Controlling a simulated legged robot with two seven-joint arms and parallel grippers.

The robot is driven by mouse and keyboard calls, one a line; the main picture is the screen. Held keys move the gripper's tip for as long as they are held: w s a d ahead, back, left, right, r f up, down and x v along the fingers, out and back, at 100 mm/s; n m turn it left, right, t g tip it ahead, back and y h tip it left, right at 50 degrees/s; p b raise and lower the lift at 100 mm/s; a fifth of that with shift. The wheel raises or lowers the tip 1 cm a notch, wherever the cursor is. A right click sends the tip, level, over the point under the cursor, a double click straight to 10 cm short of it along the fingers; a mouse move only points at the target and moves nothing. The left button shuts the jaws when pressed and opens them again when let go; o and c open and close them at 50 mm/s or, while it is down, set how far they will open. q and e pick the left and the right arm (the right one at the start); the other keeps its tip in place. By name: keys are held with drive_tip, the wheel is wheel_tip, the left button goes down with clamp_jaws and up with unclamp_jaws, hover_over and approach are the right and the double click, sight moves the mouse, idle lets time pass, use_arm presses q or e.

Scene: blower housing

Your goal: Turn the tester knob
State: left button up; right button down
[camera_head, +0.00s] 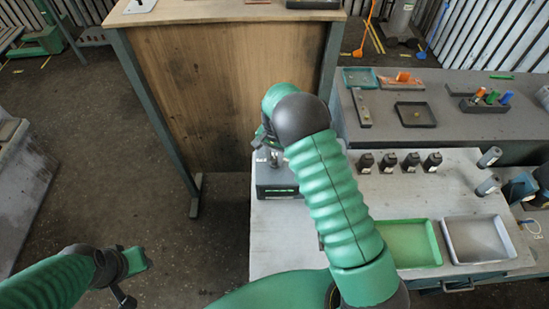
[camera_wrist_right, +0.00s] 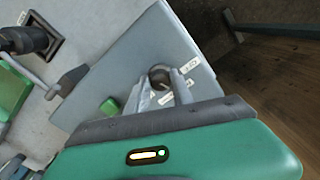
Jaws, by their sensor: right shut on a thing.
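The tester (camera_head: 275,182) is a grey box with a lit green display, at the far left corner of the near table. Its grey top fills the middle of the right wrist view (camera_wrist_right: 130,65), with white labels and a green button (camera_wrist_right: 110,106). The dark round tester knob (camera_wrist_right: 160,77) sits between the fingers of my right gripper (camera_wrist_right: 162,88). The right gripper is shut on the knob; in the head view my arm partly hides it (camera_head: 268,150). My left gripper (camera_head: 125,272) hangs over the floor at lower left, far from the tester; its fingers are unclear.
Several black cylindrical parts (camera_head: 411,162) stand right of my right arm. A green tray (camera_head: 408,244) and a grey-white tray (camera_head: 477,241) lie at the table's front. A wooden-fronted bench (camera_head: 200,85) rises behind the tester. Open floor lies to the left.

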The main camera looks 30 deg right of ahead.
drive_tip(key=m, duration=0.3)
drive_tip(key=shift+m, duration=0.3)
drive_tip(key=m, duration=0.4)
drive_tip(key=shift+m, duration=0.3)
drive_tip(key=m+p, duration=0.1)
drive_tip(key=m, duration=0.4)
drive_tip(key=shift+f, duration=0.1)
drive_tip(key=shift+m, duration=1.8)
drive_tip(key=shift+s+f, duration=0.1)
drive_tip(key=shift+f, duration=0.05)
drive_tip(key=c, duration=1.1)
unclamp_jaws()
drive_tip(key=shift+w+d, duration=0.15)
drive_tip(key=shift+w, duration=0.05)
drive_tip(key=shift+r, duration=0.2)
